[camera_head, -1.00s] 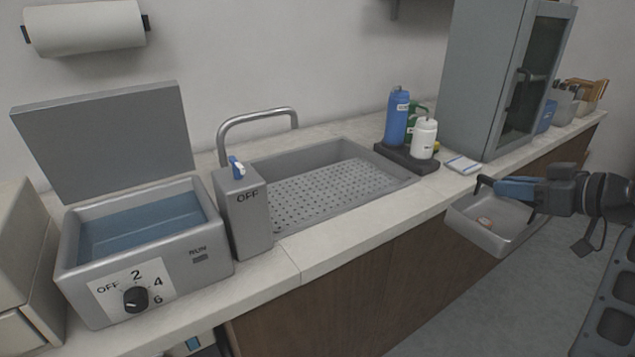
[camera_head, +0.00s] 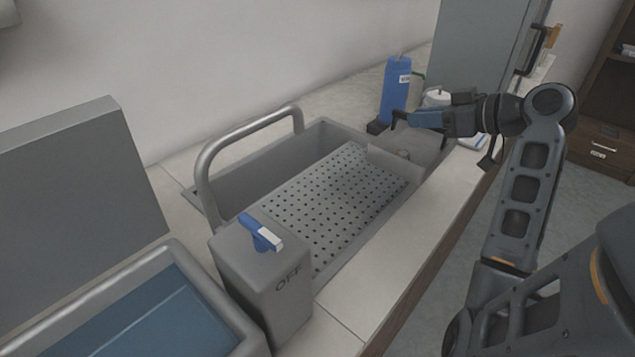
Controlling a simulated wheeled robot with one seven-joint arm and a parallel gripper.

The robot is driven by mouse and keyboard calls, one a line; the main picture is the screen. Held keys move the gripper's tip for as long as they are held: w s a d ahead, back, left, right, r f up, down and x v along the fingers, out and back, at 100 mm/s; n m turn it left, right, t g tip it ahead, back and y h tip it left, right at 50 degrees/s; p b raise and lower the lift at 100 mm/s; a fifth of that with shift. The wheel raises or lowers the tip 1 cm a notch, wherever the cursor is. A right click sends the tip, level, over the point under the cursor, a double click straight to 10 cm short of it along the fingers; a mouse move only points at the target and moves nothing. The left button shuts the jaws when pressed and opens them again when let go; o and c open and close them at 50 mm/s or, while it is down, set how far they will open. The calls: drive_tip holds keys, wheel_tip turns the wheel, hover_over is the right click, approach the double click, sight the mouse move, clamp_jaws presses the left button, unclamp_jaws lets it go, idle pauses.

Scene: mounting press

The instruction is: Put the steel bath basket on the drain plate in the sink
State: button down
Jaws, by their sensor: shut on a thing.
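A tap arch (camera_head: 243,135) and a control box (camera_head: 268,275) with a blue lever stand at the sink's left. A water bath (camera_head: 150,318) with a raised lid is in front. Behind my gripper stand a blue bottle (camera_head: 397,85), a white bottle (camera_head: 436,97) and a grey cabinet (camera_head: 478,50).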

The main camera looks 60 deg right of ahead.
drive_tip(key=shift+w+a+f+p, duration=0.1)
drive_tip(key=shift+w+f+p, duration=0.2)
drive_tip(key=shift+w+f, duration=2.6)
drive_tip(key=shift+w+f+p, duration=0.3)
drive_tip(key=shift+w+f, duration=2.25)
drive_tip(key=shift+w, duration=0.55)
drive_tip(key=shift+f, duration=0.2)
drive_tip(key=c, duration=1.1)
unclamp_jaws()
drive_tip(key=shift+o, duration=0.2)
drive_tip(key=shift+r, duration=0.1)
